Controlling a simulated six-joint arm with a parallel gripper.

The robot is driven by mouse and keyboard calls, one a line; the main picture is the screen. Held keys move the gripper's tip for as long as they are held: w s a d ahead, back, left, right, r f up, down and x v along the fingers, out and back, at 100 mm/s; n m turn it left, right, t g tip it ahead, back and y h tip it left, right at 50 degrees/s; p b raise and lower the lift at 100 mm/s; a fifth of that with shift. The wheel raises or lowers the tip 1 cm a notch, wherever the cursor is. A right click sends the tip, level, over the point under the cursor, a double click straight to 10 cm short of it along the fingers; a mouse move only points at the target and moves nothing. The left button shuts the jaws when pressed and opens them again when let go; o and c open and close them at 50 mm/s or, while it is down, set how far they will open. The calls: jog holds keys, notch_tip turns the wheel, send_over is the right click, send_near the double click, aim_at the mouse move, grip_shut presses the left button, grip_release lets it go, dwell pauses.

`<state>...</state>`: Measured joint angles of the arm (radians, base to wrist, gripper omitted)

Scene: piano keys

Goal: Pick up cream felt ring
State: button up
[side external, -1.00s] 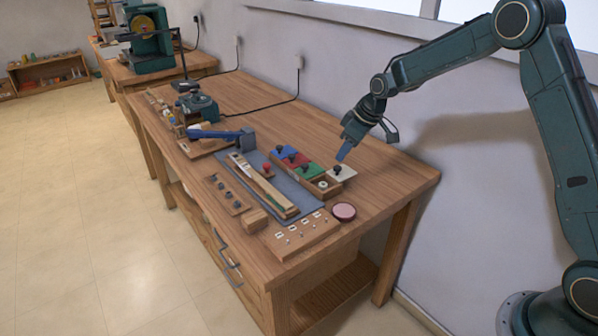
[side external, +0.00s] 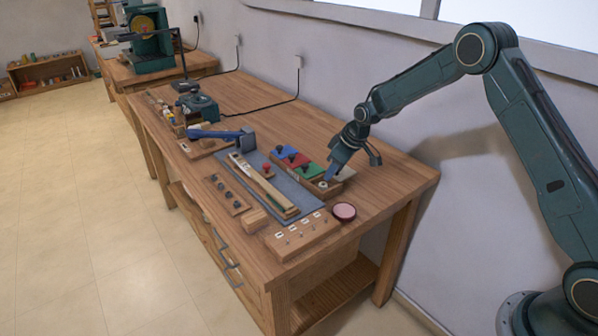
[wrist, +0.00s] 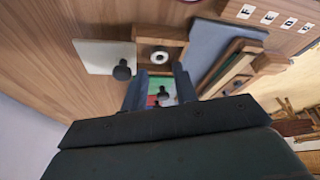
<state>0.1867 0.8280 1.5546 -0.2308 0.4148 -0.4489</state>
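The cream felt ring (wrist: 160,56) lies in the uncovered end compartment of a wooden box (wrist: 174,33). In the side view the ring (side external: 322,185) shows as a small pale spot beside my fingertip. My gripper (wrist: 160,84) is open and empty, its two fingers apart. In the wrist view the ring appears just beyond the fingertips, roughly between their lines. In the side view my gripper (side external: 330,177) is low over the box's open end. I cannot tell whether it touches the box.
A white lid (wrist: 92,56) with a black knob lies beside the open compartment. Blue (side external: 284,152), red (side external: 296,160) and green (side external: 308,170) lids cover the other compartments. A grey mat (side external: 310,208) with wooden parts lies alongside. A round pink-topped tin (side external: 344,211) stands near the bench's front corner.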

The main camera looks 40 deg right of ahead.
aim_at(327, 185)
jog(key=shift+x, duration=2.55)
jog(key=shift+d, duration=0.1)
jog(key=c, duration=0.6)
